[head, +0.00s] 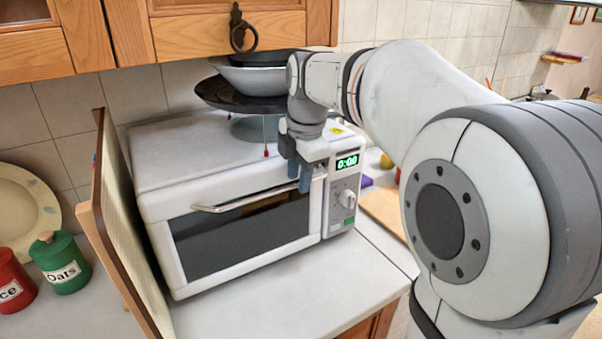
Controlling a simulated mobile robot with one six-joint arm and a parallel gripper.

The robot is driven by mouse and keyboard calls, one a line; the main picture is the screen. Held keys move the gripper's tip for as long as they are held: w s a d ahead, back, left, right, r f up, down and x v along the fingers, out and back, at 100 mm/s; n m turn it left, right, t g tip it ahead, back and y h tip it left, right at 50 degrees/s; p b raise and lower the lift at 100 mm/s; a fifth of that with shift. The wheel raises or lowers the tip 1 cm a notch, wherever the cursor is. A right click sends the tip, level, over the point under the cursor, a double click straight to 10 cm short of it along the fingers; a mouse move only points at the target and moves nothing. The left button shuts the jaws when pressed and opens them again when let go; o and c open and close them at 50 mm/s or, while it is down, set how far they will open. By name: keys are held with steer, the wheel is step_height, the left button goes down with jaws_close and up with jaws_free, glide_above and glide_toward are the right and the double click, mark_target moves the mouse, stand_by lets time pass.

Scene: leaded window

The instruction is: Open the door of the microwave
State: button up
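The white microwave (215,150) stands on the counter with its dark-windowed door (245,235) facing me. The door looks closed. A metal bar handle (255,198) runs along the door's upper edge. A control panel with a green 0:00 display (347,162) and a round knob (346,198) is at the right. My gripper (299,178) points down at the front top right of the microwave, by the right end of the handle. Its dark fingers are small and partly overlap each other, so I cannot tell their opening or whether they touch the handle.
A wooden board (120,220) leans beside the microwave's left side. Bowls (262,78) and a dark plate (240,97) are stacked on top. Green (61,262) and red (12,282) canisters stand at left. The counter in front (290,300) is clear.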

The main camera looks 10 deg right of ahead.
jaws_close()
steer(key=shift+r, duration=0.1)
steer(key=shift+d, duration=0.1)
stand_by(0.3)
